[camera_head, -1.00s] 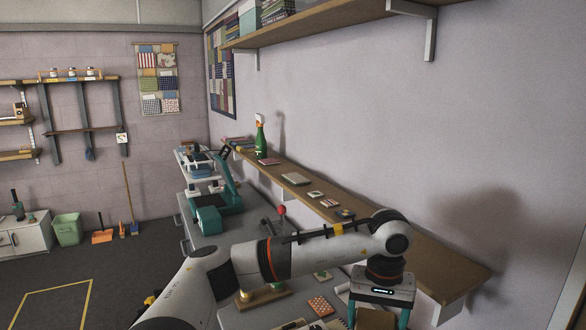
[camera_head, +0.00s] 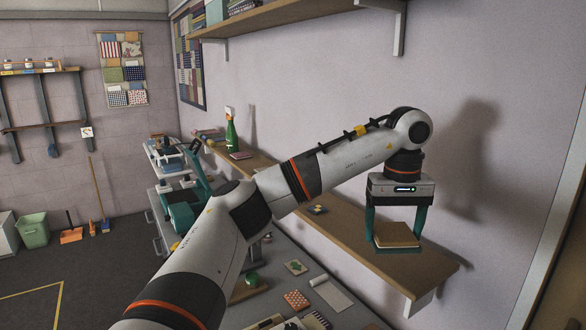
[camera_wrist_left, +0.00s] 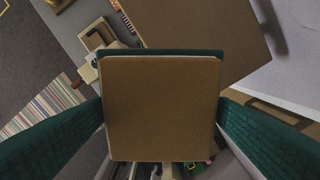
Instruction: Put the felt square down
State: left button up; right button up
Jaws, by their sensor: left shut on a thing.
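The felt square (camera_head: 397,233) is brown and flat, and looks like a thick pad. My left gripper (camera_head: 396,242) is shut on it, with one teal finger at each side. In the left wrist view the felt square (camera_wrist_left: 160,108) fills the middle, lying level between the fingers. In the head view it is in front of the right end of the wooden wall shelf (camera_head: 350,232). The shelf's end shows beyond it in the left wrist view (camera_wrist_left: 205,38). I cannot tell whether the felt touches the shelf. My right gripper is out of view.
A small dark patterned item (camera_head: 317,209) lies farther left on the shelf. The wall stands close behind the shelf.

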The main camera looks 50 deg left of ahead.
pick_arm(q)
jog(key=shift+s+d, duration=0.1)
jog(key=shift+s, duration=0.05)
jog(key=shift+w+a+f, duration=0.2)
jog(key=shift+w+a, duration=0.1)
jog(key=shift+a, duration=0.2)
jog(key=shift+w, duration=0.1)
jog(key=shift+d+r, duration=0.1)
jog(key=shift+d, duration=0.25)
jog(key=shift+s+a, duration=0.1)
jog(key=shift+s, duration=0.1)
jog(key=shift+a, duration=0.2)
jog(key=shift+w, duration=0.1)
jog(key=shift+d, duration=0.25)
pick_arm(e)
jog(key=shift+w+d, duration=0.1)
